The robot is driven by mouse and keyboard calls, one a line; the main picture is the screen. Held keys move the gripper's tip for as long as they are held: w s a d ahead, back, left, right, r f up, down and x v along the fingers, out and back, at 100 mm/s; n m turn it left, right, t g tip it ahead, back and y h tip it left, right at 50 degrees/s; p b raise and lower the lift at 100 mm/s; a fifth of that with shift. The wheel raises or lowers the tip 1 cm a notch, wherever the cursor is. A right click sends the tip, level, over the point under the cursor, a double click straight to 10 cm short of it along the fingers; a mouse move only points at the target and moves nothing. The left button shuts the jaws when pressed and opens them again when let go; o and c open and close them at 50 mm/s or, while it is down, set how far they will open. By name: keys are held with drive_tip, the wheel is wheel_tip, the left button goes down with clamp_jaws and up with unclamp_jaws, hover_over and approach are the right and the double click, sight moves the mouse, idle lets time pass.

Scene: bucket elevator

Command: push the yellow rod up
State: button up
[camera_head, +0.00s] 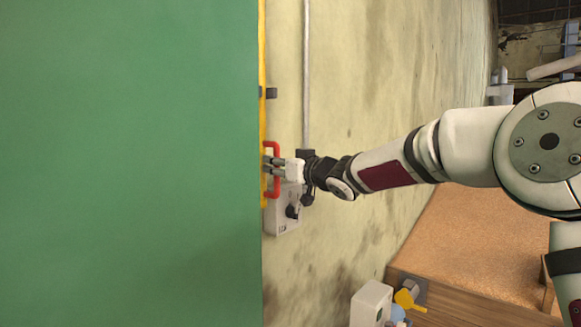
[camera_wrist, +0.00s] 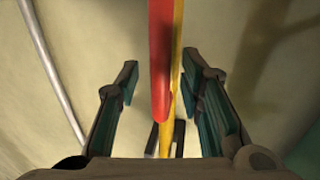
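The yellow rod (camera_head: 262,60) is thin and runs up and down along the right edge of a large green panel in the head view. A red handle (camera_head: 277,148) is on it, just left of my arm's end. My gripper (camera_head: 270,166) is at the handle. In the wrist view, the red handle (camera_wrist: 160,60) stands between the two spread fingers (camera_wrist: 163,72), with gaps on both sides. The yellow rod (camera_wrist: 177,60) shows right behind it. The gripper looks open around the handle, not closed on it. The panel hides part of the rod.
The green panel (camera_head: 130,160) fills the left side. A grey box with a dark knob (camera_head: 282,220) is just below the handle. A dark bracket (camera_head: 271,93) is above it. A grey pipe (camera_head: 306,60) runs along the stained wall. A white box (camera_head: 371,304) is at the bottom right.

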drive_tip(key=v, duration=1.1)
drive_tip(key=shift+s, duration=0.1)
